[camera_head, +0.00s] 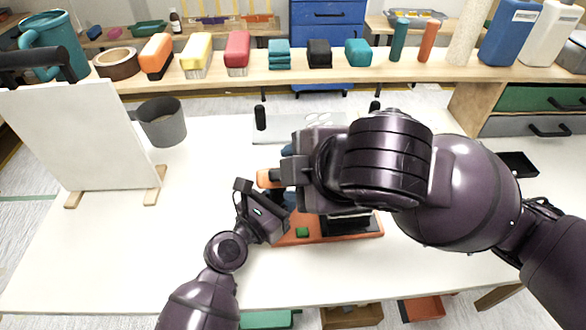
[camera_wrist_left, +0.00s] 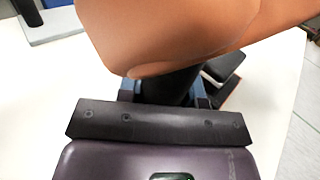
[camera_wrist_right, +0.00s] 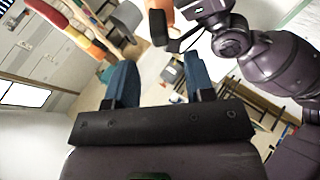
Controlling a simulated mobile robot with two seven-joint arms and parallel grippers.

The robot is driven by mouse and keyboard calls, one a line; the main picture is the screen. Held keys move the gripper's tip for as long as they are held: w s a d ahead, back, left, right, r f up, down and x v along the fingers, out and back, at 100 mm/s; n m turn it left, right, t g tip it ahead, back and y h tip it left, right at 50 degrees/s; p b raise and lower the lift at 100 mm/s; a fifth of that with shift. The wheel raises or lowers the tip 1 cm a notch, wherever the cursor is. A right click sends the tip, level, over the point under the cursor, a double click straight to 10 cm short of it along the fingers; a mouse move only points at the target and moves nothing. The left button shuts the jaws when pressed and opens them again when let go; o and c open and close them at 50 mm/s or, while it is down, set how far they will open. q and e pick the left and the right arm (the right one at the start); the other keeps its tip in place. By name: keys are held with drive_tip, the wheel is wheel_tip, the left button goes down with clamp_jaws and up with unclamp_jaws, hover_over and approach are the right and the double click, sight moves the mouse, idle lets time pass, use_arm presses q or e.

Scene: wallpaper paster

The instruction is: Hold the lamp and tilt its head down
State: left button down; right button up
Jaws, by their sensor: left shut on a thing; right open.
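The lamp has an orange base (camera_head: 365,232) on the white table, with a green button on it. Its orange head (camera_head: 266,178) shows partly at the left of my right wrist. In the left wrist view the orange head (camera_wrist_left: 180,30) fills the top, close above my fingers. My left gripper (camera_head: 284,200) is shut on the lamp's dark stem (camera_wrist_left: 168,88) just below the head. My right gripper (camera_wrist_right: 158,80) is open and empty, its blue fingers spread apart. In the head view my right wrist hides most of the lamp. In the right wrist view a bit of orange (camera_wrist_right: 180,44) shows beyond the fingers.
A shelf (camera_head: 225,85) with several blocks, brushes and bottles runs along the back. The table's front left is clear.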

use_arm(q)
drive_tip(key=shift+f, duration=0.35)
drive_tip(key=c, duration=0.9)
unclamp_jaws()
drive_tip(key=shift+o, duration=1)
drive_tip(key=shift+r, duration=0.2)
drive_tip(key=v, duration=1.2)
drive_tip(key=shift+a, duration=0.1)
drive_tip(key=shift+s, duration=0.15)
